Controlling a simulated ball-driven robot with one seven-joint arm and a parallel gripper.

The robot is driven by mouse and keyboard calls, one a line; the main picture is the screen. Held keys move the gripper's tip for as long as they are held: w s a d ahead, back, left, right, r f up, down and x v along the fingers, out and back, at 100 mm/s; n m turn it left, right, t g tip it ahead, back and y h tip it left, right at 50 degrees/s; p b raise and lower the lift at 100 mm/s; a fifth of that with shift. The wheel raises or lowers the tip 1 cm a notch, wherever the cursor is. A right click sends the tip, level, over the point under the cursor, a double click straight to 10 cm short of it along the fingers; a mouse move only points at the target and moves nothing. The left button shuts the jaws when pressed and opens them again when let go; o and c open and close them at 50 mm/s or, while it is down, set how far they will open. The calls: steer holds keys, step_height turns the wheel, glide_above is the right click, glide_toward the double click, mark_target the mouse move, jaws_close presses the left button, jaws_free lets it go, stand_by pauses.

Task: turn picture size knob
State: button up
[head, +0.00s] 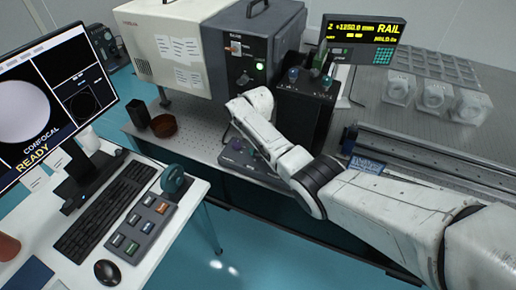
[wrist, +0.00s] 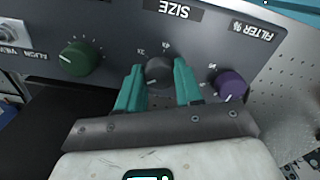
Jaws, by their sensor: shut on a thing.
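The picture size knob (wrist: 159,72) is a dark grey round knob on a grey panel, under a label that reads "SIZE" upside down in the wrist view. My gripper (wrist: 159,84) has its two teal fingers on either side of this knob, shut on it. In the head view the control panel (head: 238,158) sits low on the table, and my arm hides most of it, the knob and my fingertips.
A green knob (wrist: 80,58) is left of the gripper and a purple knob (wrist: 231,84) is close on its right, under a "FILTER %" label.

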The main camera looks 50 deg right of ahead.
steer(key=shift+m, duration=0.3)
stand_by(0.4)
steer(key=o, duration=1)
steer(key=shift+o, duration=0.2)
step_height(320, 180, up, 11)
steer(key=shift+f, duration=0.1)
